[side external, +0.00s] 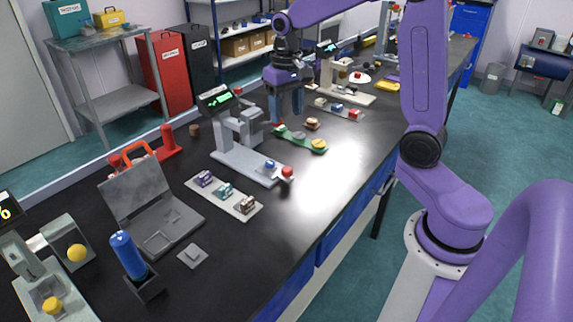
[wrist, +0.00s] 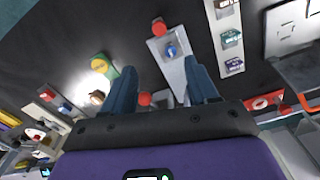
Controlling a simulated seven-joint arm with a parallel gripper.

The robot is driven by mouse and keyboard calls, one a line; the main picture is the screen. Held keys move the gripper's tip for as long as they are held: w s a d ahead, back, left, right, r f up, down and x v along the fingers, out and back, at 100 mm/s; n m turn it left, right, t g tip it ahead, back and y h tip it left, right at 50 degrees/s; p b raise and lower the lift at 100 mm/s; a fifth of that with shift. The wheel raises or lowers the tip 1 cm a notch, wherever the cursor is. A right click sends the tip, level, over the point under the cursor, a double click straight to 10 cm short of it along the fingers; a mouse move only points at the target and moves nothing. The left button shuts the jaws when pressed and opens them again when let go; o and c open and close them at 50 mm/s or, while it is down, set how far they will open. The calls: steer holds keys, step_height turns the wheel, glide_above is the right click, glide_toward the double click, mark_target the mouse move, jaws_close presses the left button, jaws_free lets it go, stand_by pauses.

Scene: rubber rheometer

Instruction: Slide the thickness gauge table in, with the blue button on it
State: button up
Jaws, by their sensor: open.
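The thickness gauge (side external: 240,133) is a grey stand with a lit green display, left of centre in the side view. Its long grey table (side external: 243,168) sticks out toward the front of the bench. The blue button (side external: 270,164) sits on the table near a red knob (side external: 288,172) at its outer end. In the wrist view the blue button (wrist: 171,50) and red knob (wrist: 158,27) show ahead of the fingers, on the grey table (wrist: 181,72). My gripper (side external: 286,120) is open and empty, beyond the gauge and apart from the knob; its fingers also show in the wrist view (wrist: 160,72).
A green paddle (side external: 288,133) lies below my gripper, with a brown piece (side external: 312,124) beside it. A pale tray (side external: 217,197) with three small coloured pieces lies in front of the gauge. A second instrument (side external: 325,72) stands farther back. The bench's front right is clear.

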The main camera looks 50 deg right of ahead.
mark_target(287, 168)
step_height(287, 168, down, 17)
steer(key=shift+f, duration=0.15)
stand_by(0.5)
